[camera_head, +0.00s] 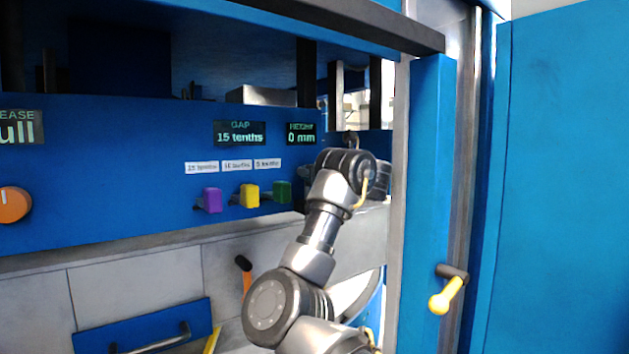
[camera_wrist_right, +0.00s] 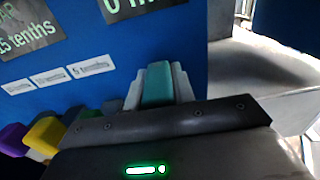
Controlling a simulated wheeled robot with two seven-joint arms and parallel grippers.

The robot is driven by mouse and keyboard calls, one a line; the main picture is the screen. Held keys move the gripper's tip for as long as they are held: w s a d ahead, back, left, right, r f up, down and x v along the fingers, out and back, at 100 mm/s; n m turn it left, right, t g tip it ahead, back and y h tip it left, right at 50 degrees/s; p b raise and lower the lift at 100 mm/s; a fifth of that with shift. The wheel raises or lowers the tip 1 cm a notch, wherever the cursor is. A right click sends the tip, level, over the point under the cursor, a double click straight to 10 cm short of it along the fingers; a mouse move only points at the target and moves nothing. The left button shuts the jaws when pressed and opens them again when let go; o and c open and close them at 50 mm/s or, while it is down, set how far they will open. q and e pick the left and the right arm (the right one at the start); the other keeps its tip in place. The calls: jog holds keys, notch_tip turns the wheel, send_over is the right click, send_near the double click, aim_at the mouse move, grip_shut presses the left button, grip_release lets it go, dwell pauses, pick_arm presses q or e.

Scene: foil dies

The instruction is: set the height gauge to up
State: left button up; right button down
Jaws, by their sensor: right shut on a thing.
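The height gauge display (camera_head: 301,134) on the blue panel reads "0 mm". It also shows, partly cut off, in the right wrist view (camera_wrist_right: 133,8). Below it in that view is a teal knob (camera_wrist_right: 157,80), which is hidden behind my right arm in the head view. My right gripper (camera_wrist_right: 158,92) has one grey finger on each side of the teal knob and is shut on it. In the head view my right wrist covers the fingertips. My left gripper is not in view.
Purple (camera_head: 211,200), yellow (camera_head: 249,196) and green (camera_head: 282,192) knobs sit just left of my right wrist, under a gap display (camera_head: 239,133) reading "15 tenths". A blue post (camera_head: 428,200) stands close on the right, with a yellow-handled lever (camera_head: 445,295). An orange dial (camera_head: 14,204) is far left.

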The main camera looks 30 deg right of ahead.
jog(key=shift+s+r, duration=0.1)
jog(key=shift+r, duration=0.2)
jog(key=c, duration=1.6)
grip_release()
jog(key=o, duration=0.4)
jog(key=shift+o, duration=0.2)
jog(key=shift+f, duration=0.1)
